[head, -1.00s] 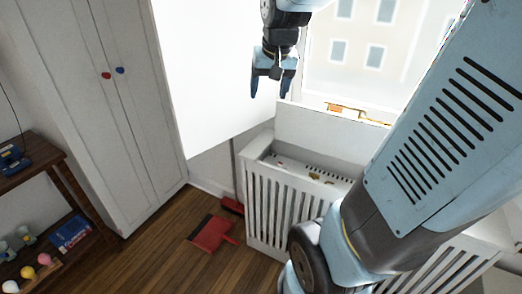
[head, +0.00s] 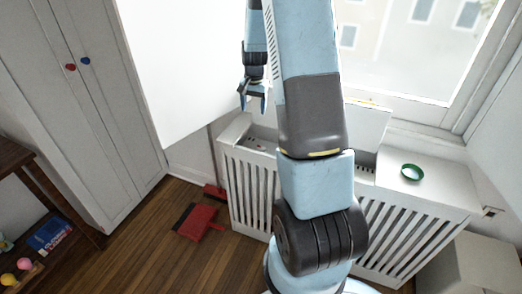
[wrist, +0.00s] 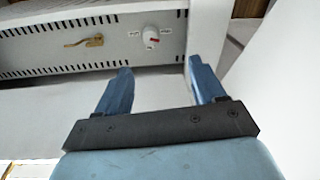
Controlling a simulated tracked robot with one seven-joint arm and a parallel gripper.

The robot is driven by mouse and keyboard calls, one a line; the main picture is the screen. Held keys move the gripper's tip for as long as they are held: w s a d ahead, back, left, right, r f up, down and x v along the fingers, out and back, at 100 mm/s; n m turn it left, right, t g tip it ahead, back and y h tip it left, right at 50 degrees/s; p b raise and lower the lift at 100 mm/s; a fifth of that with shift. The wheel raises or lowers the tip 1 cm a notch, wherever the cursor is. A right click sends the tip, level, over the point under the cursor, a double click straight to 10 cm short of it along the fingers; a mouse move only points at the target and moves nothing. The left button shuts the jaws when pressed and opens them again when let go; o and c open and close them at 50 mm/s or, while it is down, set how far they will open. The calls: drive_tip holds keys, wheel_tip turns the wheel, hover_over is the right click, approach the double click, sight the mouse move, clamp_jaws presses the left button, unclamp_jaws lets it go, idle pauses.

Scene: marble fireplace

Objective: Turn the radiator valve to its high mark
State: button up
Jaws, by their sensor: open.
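The radiator valve (wrist: 151,35) is a small round white knob with a red mark, set on a pale panel in the wrist view. Small labels sit around it, too small to read. The red mark is toward the knob's lower side in that picture. My gripper (wrist: 158,85) is open and empty; the valve lies beyond its fingertips, apart from them. In the head view my gripper (head: 252,97) hangs above the open left part of the white slatted radiator cover (head: 250,185). I cannot make out the valve clearly there.
A brass lever (wrist: 84,41) is left of the valve in the wrist view. A raised white lid (head: 368,125) stands behind my arm. A green ring (head: 412,172) lies on the cover's right top. A red dustpan (head: 198,222) lies on the floor before the cabinet (head: 85,110).

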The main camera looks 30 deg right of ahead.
drive_tip(key=m+g, duration=0.1)
drive_tip(key=m, duration=0.1)
hover_over(261, 148)
wheel_tip(261, 148, down, 11)
drive_tip(key=f, duration=1.4)
drive_tip(key=shift+w+d, duration=0.15)
drive_tip(key=shift+d, duration=0.05)
drive_tip(key=shift+c, duration=0.2)
drive_tip(key=c, duration=1)
